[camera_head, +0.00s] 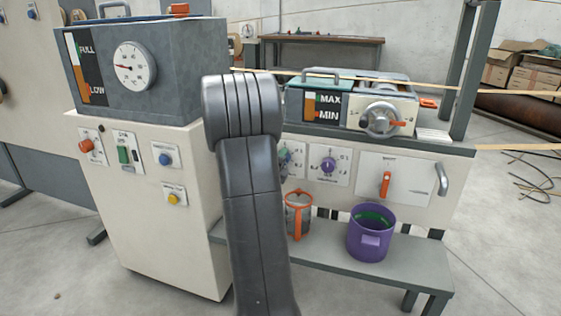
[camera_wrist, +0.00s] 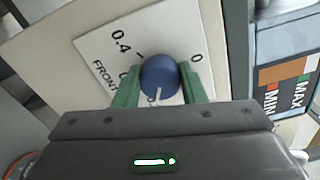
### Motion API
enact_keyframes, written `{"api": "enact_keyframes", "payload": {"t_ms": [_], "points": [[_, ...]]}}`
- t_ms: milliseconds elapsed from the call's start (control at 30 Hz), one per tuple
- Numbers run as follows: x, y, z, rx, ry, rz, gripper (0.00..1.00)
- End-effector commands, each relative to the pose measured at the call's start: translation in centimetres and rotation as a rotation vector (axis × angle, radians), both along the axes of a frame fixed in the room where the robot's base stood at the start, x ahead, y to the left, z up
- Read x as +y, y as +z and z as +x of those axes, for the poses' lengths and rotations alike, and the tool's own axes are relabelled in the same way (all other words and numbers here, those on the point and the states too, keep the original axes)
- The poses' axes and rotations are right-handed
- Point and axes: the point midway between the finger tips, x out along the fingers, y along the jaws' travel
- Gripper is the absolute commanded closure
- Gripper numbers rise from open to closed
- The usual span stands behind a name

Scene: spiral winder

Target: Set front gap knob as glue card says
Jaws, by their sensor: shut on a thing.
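The blue front gap knob (camera_wrist: 159,76) sits on a white plate (camera_wrist: 101,45) in the wrist view. The plate reads "FRONT", with 0.4 at upper left and 0 at right; the other lettering is partly covered. The knob's white pointer line points down in the picture, towards my wrist. My gripper (camera_wrist: 160,88) is shut on the knob, with a green finger on each side. I cannot make out a glue card in either view.
The glue tank's MAX/MIN gauge (camera_head: 310,106) is right of my arm in the head view. A purple knob (camera_head: 328,165) and an orange handle (camera_head: 385,184) are on the panel below. An orange-rimmed jar (camera_head: 298,200) and purple pot (camera_head: 371,243) stand on the low shelf.

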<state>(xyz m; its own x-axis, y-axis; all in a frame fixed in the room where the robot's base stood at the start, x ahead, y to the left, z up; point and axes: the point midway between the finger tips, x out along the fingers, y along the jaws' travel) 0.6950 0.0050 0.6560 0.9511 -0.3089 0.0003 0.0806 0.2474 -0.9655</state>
Motion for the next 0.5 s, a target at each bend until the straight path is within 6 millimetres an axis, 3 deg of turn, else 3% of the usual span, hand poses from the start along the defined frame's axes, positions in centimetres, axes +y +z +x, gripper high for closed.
{"api": "enact_keyframes", "payload": {"t_ms": [233,267,367,500], "points": [[-0.05,-0.17,-0.06,0.004,-0.001,0.0,0.86],[-0.05,-0.17,-0.06,0.004,-0.001,0.0,0.61],[-0.05,-0.15,-0.05,0.003,-0.001,0.0,0.42],[-0.04,-0.1,-0.03,0.001,-0.001,-0.001,0.41]]}}
